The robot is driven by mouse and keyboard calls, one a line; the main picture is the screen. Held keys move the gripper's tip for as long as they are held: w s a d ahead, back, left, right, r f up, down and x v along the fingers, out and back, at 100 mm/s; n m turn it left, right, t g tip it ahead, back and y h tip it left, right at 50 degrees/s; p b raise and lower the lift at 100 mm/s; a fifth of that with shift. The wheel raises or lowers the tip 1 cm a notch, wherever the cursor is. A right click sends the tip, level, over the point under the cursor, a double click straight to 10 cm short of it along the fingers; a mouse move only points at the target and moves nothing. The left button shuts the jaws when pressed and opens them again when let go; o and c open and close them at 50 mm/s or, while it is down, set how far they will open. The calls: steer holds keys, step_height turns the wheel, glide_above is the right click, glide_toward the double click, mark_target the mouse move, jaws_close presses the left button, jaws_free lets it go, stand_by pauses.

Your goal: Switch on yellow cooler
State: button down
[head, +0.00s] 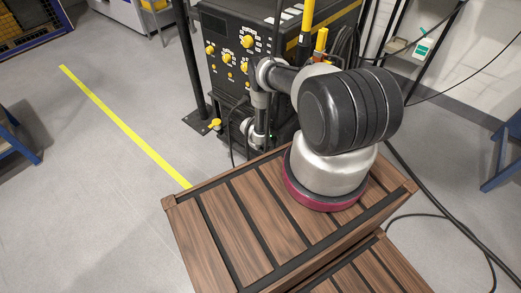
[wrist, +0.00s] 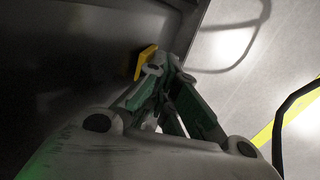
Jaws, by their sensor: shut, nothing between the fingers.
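The black machine (head: 226,84) stands behind the wooden platform, with yellow knobs (head: 247,41) on its upper panel. A yellow switch or lever (head: 215,123) sticks out low on its left side. I cannot tell for sure which part is the cooler switch. In the wrist view a flat yellow piece (wrist: 146,62) projects from a dark panel. My gripper (wrist: 168,68) is shut and empty, its fingertips right beside that yellow piece on its right. I cannot tell whether they touch it. In the head view my arm reaches down at the machine's front and the fingertips are not clear.
The slatted wooden platform (head: 242,232) carries my arm's base. A dark post (head: 188,65) stands left of the machine. Cables (head: 428,190) lie on the floor at right. Open grey floor with a yellow line (head: 120,122) is at left.

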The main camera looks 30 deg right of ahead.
steer(key=shift+r, duration=0.85)
